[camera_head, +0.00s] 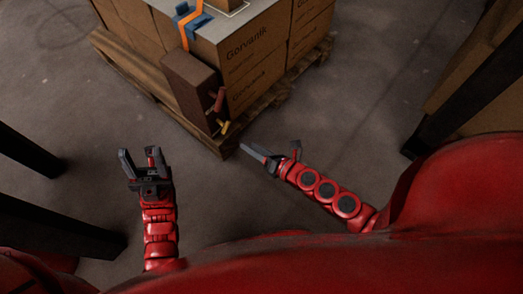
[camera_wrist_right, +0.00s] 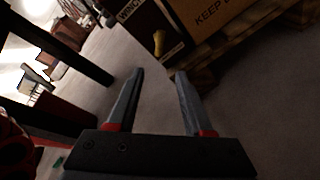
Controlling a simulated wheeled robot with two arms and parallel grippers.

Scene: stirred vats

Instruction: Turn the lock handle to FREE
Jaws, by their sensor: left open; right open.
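A dark brown box (camera_head: 190,88) is mounted on the near corner of a carton stack. Its right face carries a red handle (camera_head: 218,99) and, lower down, a small yellow handle (camera_head: 224,127). I cannot read any FREE mark, nor tell for certain which is the lock handle. In the right wrist view the yellow handle (camera_wrist_right: 159,42) hangs on the box's dark face, under partly cut-off "WINCH" lettering. My right gripper (camera_head: 270,156) is open and empty, apart from the yellow handle, lower and to its right. My left gripper (camera_head: 144,165) is open and empty, left of the box.
The cartons (camera_head: 250,62) stand on a wooden pallet (camera_head: 283,84), whose near corner lies close to my right gripper. An orange strap (camera_head: 191,22) runs over the top. Dark posts (camera_head: 465,85) stand at the right and left. The floor between my grippers is clear.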

